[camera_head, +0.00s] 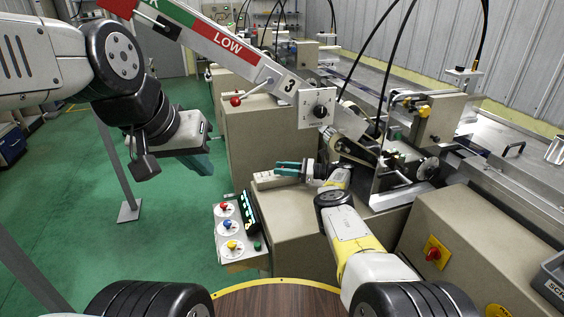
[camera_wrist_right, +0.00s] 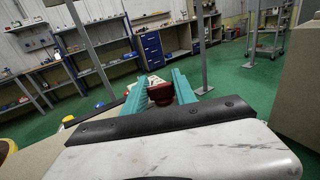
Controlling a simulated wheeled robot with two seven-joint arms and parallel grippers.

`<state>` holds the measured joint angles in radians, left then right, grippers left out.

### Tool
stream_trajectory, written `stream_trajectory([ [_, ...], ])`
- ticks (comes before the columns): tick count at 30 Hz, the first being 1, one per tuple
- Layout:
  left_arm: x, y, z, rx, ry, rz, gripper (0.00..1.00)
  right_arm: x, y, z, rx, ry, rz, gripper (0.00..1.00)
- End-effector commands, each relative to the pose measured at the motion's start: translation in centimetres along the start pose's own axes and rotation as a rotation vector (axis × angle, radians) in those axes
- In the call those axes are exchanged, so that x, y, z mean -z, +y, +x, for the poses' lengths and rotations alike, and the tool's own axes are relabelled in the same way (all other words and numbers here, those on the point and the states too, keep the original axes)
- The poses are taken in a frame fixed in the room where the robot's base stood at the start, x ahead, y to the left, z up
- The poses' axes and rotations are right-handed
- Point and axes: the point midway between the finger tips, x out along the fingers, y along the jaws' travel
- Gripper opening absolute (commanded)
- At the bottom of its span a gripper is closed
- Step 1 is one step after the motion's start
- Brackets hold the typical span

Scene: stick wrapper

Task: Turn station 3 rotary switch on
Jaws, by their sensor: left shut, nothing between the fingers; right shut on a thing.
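My right gripper (camera_head: 282,168) reaches in beside a small beige box (camera_head: 268,180) on the station 3 cabinet (camera_head: 290,220). In the right wrist view its teal fingers (camera_wrist_right: 166,84) are shut on a dark red knob-like part (camera_wrist_right: 160,93). The part's base is hidden, and I cannot tell its turn angle. Station 3 bears a white plate marked 3 (camera_head: 289,84) and a plate with a black knob (camera_head: 320,111). My left gripper (camera_head: 200,162) is shut and empty, hanging over the green floor at the left, apart from the station.
A panel with red, blue and yellow buttons (camera_head: 229,228) sits in front of the cabinet. A yellow plate with a red rotary knob (camera_head: 433,253) is on another beige cabinet (camera_head: 480,250) at the right. The slanted LOW beam (camera_head: 228,43) crosses above.

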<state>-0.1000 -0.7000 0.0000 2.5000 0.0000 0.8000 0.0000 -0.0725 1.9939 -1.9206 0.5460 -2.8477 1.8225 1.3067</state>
Motion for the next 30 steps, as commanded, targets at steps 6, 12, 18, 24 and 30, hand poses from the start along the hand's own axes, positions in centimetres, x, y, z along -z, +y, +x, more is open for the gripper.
stream_trajectory([
  [6,0.00,0.00,0.00,0.000,0.000,0.000,0.00,-0.17,0.04,0.09,-0.021,-0.003,-0.001,0.00],
  [12,0.00,0.00,0.00,0.000,0.000,0.000,0.00,-0.18,0.00,0.07,-0.023,-0.003,-0.002,0.00],
  [18,0.00,0.00,0.00,0.000,0.000,0.000,0.00,-0.20,-0.01,0.08,-0.022,-0.003,-0.002,0.00],
  [24,0.00,0.00,0.00,0.000,0.000,0.000,0.00,-0.18,-0.02,0.08,-0.021,-0.002,-0.002,0.55],
  [30,0.00,0.00,0.00,0.000,0.000,0.000,0.00,-0.10,-0.03,0.04,-0.020,-0.001,-0.001,0.55],
])
